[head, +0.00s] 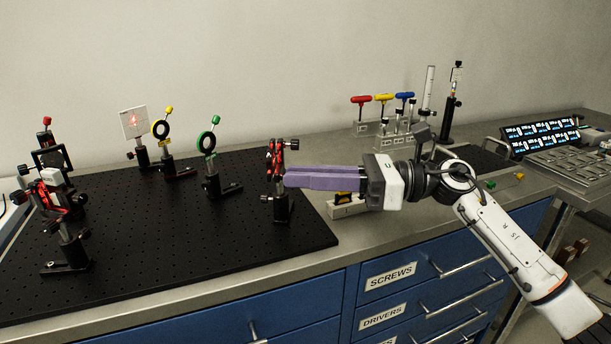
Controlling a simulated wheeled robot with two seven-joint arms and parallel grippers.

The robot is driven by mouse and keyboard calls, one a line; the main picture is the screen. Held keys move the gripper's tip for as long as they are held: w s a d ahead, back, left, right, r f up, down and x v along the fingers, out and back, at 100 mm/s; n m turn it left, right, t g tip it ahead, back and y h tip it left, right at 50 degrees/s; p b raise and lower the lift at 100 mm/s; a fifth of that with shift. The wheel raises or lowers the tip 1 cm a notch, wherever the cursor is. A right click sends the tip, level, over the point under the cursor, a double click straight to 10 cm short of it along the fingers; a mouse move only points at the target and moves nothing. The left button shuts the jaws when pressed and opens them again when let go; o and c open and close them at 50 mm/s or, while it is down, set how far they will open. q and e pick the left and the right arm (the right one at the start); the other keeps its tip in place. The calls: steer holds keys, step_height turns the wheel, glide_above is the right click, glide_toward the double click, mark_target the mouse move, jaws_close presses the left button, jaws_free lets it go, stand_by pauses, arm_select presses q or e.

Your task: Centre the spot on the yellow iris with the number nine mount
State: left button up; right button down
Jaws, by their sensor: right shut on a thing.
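The yellow iris (160,130) stands upright on a post on the black breadboard, with a yellow knob on top. Behind it to the left, a white card (134,123) carries a bright red mark. A red and black mirror mount (275,165) stands on a post near the breadboard's right edge; I cannot read a number on it. My right gripper (288,179) reaches in from the right with its purple fingers shut at this mount's right side, on what seems to be one of its knobs. The fingers hide the knob itself. My left gripper is out of view.
A green iris (207,143) stands between the yellow iris and the held mount. Other mounts (64,215) crowd the breadboard's left end. A driver rack (383,128) with red, yellow and blue handles stands behind my right arm. The breadboard's middle (165,235) is clear.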

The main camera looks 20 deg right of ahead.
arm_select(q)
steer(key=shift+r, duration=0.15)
arm_select(e)
steer(key=shift+m, duration=0.3)
arm_select(q)
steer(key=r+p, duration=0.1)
steer(key=p, duration=0.1)
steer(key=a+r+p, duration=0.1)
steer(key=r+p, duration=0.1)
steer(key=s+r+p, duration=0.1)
steer(key=p, duration=0.2)
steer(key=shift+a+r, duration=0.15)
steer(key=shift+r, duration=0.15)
arm_select(e)
steer(key=m, duration=1)
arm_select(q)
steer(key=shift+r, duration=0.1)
arm_select(e)
steer(key=c, duration=1.7)
jaws_free()
steer(key=shift+d, duration=0.1)
steer(key=shift+c, duration=0.2)
